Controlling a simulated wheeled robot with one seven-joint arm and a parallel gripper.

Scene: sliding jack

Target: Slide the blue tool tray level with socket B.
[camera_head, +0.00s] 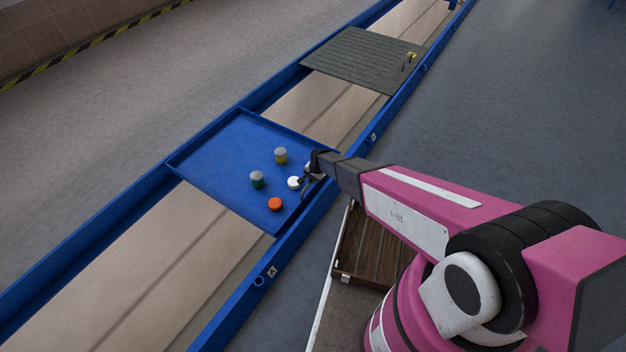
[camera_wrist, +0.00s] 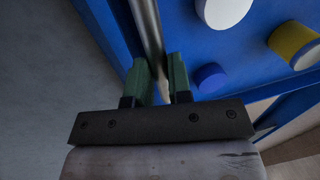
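The blue tool tray (camera_head: 220,150) sits across the long blue rail frame. The label A (camera_head: 272,271) with its round socket (camera_head: 259,281) is on the near rail, toward the bottom of the picture from the tray. Another small label (camera_head: 373,137), too small to read surely, lies a little beyond the tray's right corner. My gripper (camera_head: 311,170) is at the tray's near right edge. In the wrist view, its two green fingers (camera_wrist: 160,82) stand closely on either side of a metal handle bar (camera_wrist: 148,30), seemingly closed on it. The handle is mostly hidden in the head view.
An orange piece (camera_head: 275,204), a white one (camera_head: 293,183), a green-and-grey one (camera_head: 257,180) and a yellow-and-grey one (camera_head: 281,156) stand on the tray. A grey slatted plate (camera_head: 362,58) with a small handle (camera_head: 409,60) spans the rails farther up. Between them is an open gap.

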